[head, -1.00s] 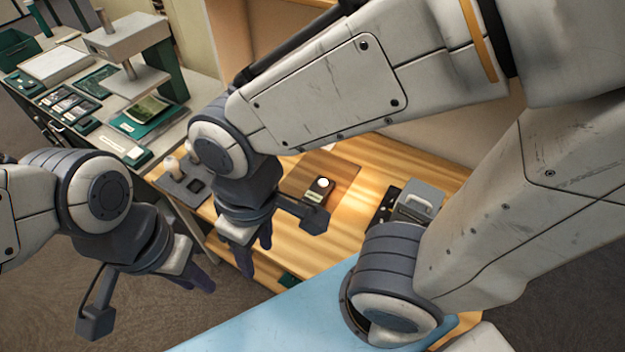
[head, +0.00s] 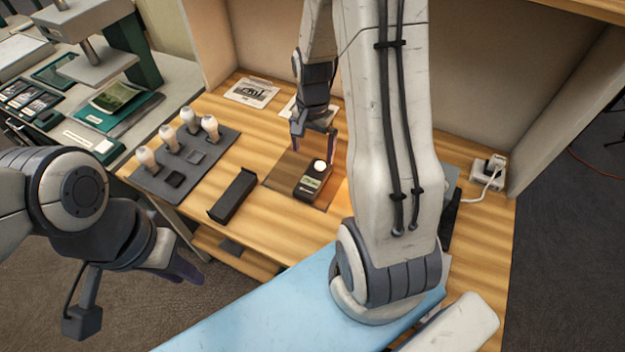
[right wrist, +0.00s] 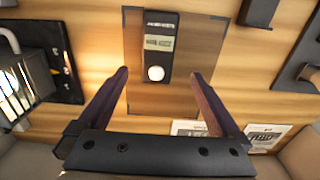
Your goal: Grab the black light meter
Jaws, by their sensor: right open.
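The black light meter (head: 309,184) has a white dome and a pale label. It lies on a brown mat (head: 283,179) on the wooden bench. In the right wrist view the light meter (right wrist: 158,45) stands between the lines of my two fingers, beyond their tips. My right gripper (head: 314,143) is open and empty, just behind and above the meter; its fingers also show in the right wrist view (right wrist: 161,78). My left gripper (head: 190,272) is off the bench at the left, near no task object; its jaws are too unclear to judge.
A grey board (head: 190,158) with several white bulbs stands left of a black tray (head: 232,195). Printed cards (head: 251,92) lie at the back. A white power socket (head: 489,171) with a cable sits at the right. A black-based device (right wrist: 35,70) shows in the right wrist view.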

